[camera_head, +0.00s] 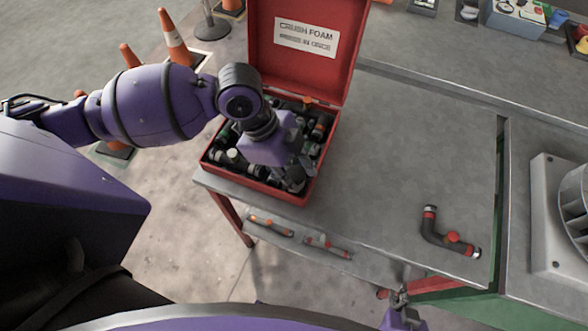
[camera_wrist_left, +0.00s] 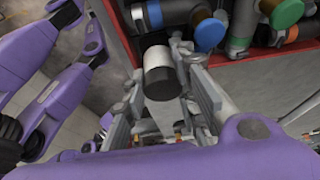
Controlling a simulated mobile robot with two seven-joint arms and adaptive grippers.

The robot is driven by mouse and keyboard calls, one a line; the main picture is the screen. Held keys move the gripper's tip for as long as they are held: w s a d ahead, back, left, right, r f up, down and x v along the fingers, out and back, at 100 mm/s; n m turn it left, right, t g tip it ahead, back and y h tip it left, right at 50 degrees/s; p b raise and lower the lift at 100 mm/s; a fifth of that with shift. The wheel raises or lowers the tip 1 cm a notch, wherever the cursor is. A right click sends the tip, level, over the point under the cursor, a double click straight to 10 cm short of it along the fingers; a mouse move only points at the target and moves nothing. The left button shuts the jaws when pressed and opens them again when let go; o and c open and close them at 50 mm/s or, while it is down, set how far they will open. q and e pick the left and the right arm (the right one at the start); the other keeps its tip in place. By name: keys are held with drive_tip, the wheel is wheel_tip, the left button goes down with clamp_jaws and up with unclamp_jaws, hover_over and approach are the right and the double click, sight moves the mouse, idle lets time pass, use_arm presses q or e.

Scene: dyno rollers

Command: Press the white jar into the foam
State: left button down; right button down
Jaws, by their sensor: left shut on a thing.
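A red case (camera_head: 258,187) stands open on the grey bench, its lid raised with a label reading "CRUSH FOAM PRESS IN ONCE" (camera_head: 306,38). Dark cylinders with coloured and pale caps crowd its inside; the foam is mostly hidden. My left gripper (camera_head: 297,172) is over the case's front right part. In the left wrist view its fingers (camera_wrist_left: 170,85) are shut on a short cylinder with a white band and dark end, the white jar (camera_wrist_left: 158,58). Whether it touches the foam cannot be told. Part of my right gripper (camera_head: 400,303) shows at the bottom edge; its opening is unclear.
A bent black hose with red fittings (camera_head: 436,235) lies on the bench's right front. The bench middle (camera_head: 410,140) is clear. Small parts (camera_head: 300,237) lie on a lower shelf. Traffic cones (camera_head: 175,42) stand behind left; a grey machine (camera_head: 560,215) is at right.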

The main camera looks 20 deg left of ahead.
use_arm(q)
drive_tip(key=shift+f, duration=0.25)
idle(0.4)
drive_tip(key=shift+f, duration=0.2)
drive_tip(key=shift+s+f, duration=0.1)
use_arm(e)
drive_tip(key=shift+a, duration=0.1)
